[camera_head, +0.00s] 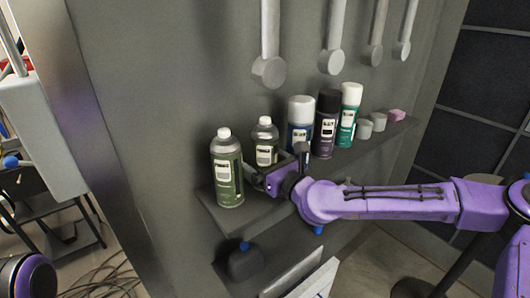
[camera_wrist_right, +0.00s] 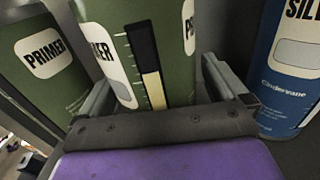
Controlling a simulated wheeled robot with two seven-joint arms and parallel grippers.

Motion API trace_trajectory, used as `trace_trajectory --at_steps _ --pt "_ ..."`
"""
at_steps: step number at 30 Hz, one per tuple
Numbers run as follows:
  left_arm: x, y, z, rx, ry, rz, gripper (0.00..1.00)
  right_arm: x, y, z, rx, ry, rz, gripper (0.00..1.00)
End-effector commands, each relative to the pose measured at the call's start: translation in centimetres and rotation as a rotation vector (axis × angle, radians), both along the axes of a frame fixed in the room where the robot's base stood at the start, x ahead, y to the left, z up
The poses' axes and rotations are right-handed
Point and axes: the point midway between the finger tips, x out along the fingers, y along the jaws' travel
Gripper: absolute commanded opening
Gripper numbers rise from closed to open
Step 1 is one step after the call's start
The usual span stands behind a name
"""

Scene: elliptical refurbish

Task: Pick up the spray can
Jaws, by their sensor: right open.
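Which is the task's spray can is not clear. My right gripper (camera_head: 268,178) is at the shelf's front, left of these cans. In the right wrist view, its open fingers (camera_wrist_right: 160,88) lie on either side of a green primer bottle (camera_wrist_right: 180,45); contact is unclear. That bottle also shows in the head view (camera_head: 265,138). The blue can stands right of the fingers (camera_wrist_right: 283,85). My left gripper is not seen.
Another green primer bottle (camera_head: 227,172) stands at the shelf's left end, also seen in the right wrist view (camera_wrist_right: 42,62). Small grey cups (camera_head: 364,129) and a pink block (camera_head: 396,115) sit at the right end. Grey tools (camera_head: 268,70) hang above. The shelf's edge (camera_head: 255,215) is below.

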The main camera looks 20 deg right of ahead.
Motion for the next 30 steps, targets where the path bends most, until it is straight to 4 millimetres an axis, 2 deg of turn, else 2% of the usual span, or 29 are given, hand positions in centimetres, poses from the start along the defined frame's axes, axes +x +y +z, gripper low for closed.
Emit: trace_trajectory --at_steps 8,12,14,21,26,30 --pt "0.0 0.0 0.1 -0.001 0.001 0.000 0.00 0.5 0.1 -0.1 0.000 0.000 -0.001 0.99" --pt "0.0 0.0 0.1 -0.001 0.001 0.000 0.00 0.5 0.1 -0.1 0.000 0.000 -0.001 0.54" --pt "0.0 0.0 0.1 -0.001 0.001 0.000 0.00 0.5 0.1 -0.1 0.000 0.000 -0.002 0.37" --pt "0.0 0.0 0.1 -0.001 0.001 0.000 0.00 0.5 0.1 0.0 0.000 -0.002 -0.001 0.37" --pt "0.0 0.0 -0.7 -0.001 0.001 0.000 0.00 0.2 0.0 0.5 0.002 -0.005 -0.002 0.37" --pt "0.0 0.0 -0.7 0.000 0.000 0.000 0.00 0.2 0.0 2.9 0.001 -0.007 -0.002 0.37"
